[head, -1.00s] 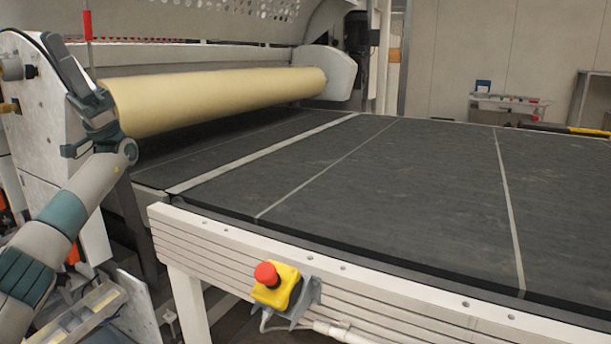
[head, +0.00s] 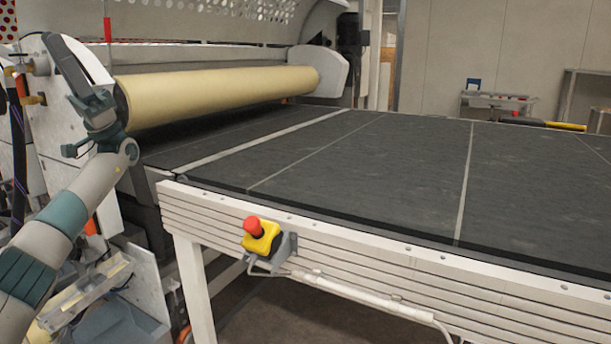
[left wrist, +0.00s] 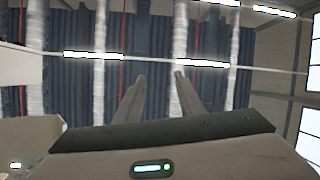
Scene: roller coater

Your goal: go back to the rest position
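My left arm comes in from the left in the head view, bent upward, with its gripper (head: 62,62) raised in front of the machine's white side panel. In the left wrist view the two fingers of my left gripper (left wrist: 159,76) stand apart with nothing between them. They point up toward the ceiling and its bright lamps. My right gripper is in neither view.
The roller coater's pale yellow roller (head: 215,95) spans above the dark conveyor bed (head: 330,165). A red-and-yellow emergency stop (head: 260,236) sits on the white front rail (head: 350,245). A small cart (head: 497,103) stands at the back. Floor shows below the rail.

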